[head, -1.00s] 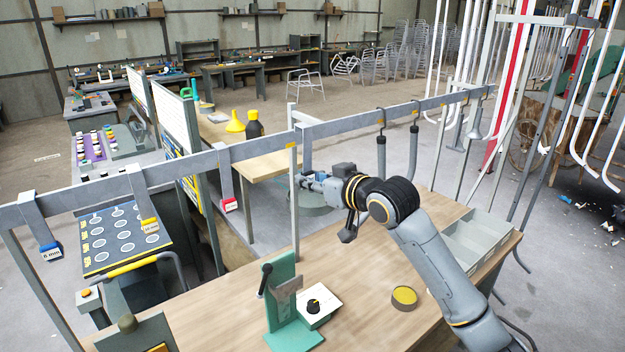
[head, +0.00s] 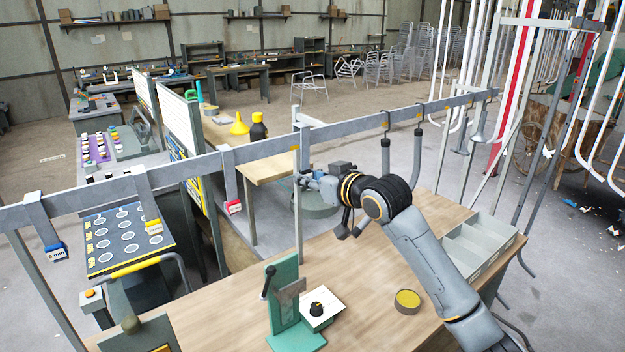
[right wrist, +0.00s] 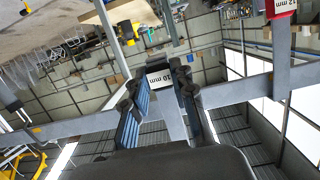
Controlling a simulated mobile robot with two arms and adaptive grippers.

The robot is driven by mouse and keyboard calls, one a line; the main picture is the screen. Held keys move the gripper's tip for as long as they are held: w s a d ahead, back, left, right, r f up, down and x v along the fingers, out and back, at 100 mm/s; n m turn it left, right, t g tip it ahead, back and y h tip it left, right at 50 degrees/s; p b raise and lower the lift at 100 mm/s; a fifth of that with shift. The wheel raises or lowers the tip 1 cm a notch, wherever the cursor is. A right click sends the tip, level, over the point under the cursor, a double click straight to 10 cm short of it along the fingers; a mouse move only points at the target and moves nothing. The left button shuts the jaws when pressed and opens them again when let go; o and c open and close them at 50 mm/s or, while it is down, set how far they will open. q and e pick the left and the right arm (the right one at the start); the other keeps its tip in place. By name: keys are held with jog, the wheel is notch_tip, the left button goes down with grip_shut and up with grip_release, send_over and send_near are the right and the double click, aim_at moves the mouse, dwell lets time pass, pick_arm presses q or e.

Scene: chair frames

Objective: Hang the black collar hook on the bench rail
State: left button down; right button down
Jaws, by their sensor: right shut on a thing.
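The rail (head: 270,150) runs across the head view above the bench. My right gripper (head: 304,180) is beside the rail's middle, just below it, next to an upright post. In the right wrist view, the gripper (right wrist: 160,98) is shut on the black collar hook (right wrist: 172,125), whose white tag reads 10 mm. The hook's grey strap crosses the rail in that view; whether it rests on the rail or is only near it, I cannot tell. In the head view the gripper partly hides the hook. My left gripper is not in view.
Blue (head: 54,247), yellow (head: 154,226) and red (head: 233,207) collar hooks hang along the rail to the left. Two dark-gripped hooks (head: 385,155) hang to the right. A green fixture (head: 286,300), yellow-topped disc (head: 407,300) and grey tray (head: 470,250) stand on the bench.

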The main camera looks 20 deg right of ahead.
jog(key=shift+w, duration=0.25)
dwell(0.4)
jog(key=shift+w+a, duration=0.25)
jog(key=shift+w, duration=0.3)
jog(key=shift+w, duration=0.1)
dwell(0.4)
jog(key=shift+w+a, duration=0.3)
jog(key=shift+w, duration=0.3)
jog(key=shift+f+b, duration=0.55)
jog(key=shift+f, duration=0.65)
dwell(0.3)
jog(key=c, duration=1)
grip_release()
jog(key=shift+s, duration=0.1)
